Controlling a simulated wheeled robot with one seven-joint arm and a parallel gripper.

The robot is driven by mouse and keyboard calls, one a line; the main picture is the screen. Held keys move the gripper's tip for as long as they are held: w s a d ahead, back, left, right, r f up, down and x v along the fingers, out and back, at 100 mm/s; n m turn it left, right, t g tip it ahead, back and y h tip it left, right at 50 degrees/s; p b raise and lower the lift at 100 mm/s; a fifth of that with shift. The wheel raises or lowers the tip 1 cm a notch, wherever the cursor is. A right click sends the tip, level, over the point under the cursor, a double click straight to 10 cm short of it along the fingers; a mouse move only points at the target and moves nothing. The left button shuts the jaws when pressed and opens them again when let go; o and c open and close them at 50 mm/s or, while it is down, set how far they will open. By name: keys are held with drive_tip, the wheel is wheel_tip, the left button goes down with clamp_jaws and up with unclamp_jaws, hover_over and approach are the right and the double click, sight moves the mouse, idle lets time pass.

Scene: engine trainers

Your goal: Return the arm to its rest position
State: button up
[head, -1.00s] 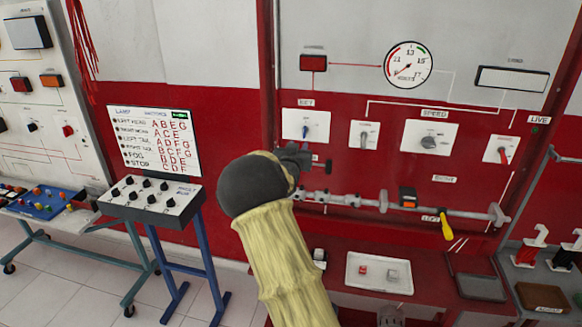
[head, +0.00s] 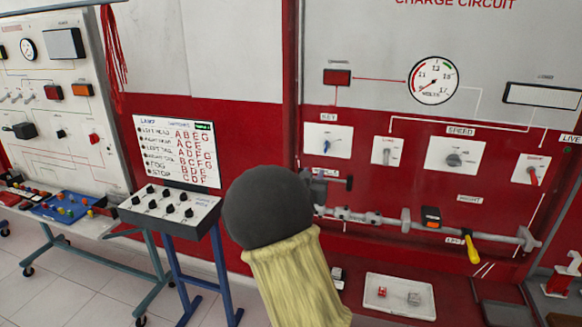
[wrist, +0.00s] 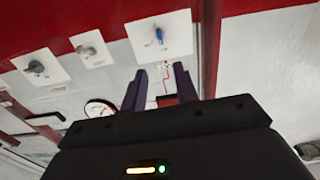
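My arm, in a pale yellow sleeve with a dark rounded joint, reaches up in front of the red charge circuit panel (head: 375,226). My gripper (head: 338,183) shows only partly beyond that joint in the head view, just below the blue key switch (head: 327,147). In the wrist view my gripper (wrist: 160,80) has its two dark fingers apart with nothing between them. The blue key switch (wrist: 160,36) is just past the fingertips there; I cannot tell how far. The gripper's far side is hidden in the head view.
A grey rail with a yellow-handled tool (head: 468,247) runs along the panel below the gripper. A white tray (head: 399,307) with small parts sits lower right. A lamp switch box (head: 170,212) on a blue stand is left of the arm. Open floor (head: 85,290) lies at lower left.

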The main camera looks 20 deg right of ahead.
drive_tip(key=s+a+f+n+g+y, duration=0.2)
drive_tip(key=s+a+f+g+y, duration=0.1)
drive_tip(key=s, duration=0.8)
drive_tip(key=s+a+f+n+g+y, duration=0.2)
drive_tip(key=s+a+f+g, duration=0.3)
drive_tip(key=s, duration=0.6)
drive_tip(key=s+a+f+n+g+y, duration=0.2)
drive_tip(key=s+a+f+g+y, duration=0.2)
drive_tip(key=s+f, duration=0.3)
drive_tip(key=s+a+y, duration=0.1)
drive_tip(key=s, duration=0.2)
drive_tip(key=shift+s+a+f+n, duration=0.2)
drive_tip(key=shift+s+f+n, duration=0.1)
drive_tip(key=shift+s+f, duration=0.1)
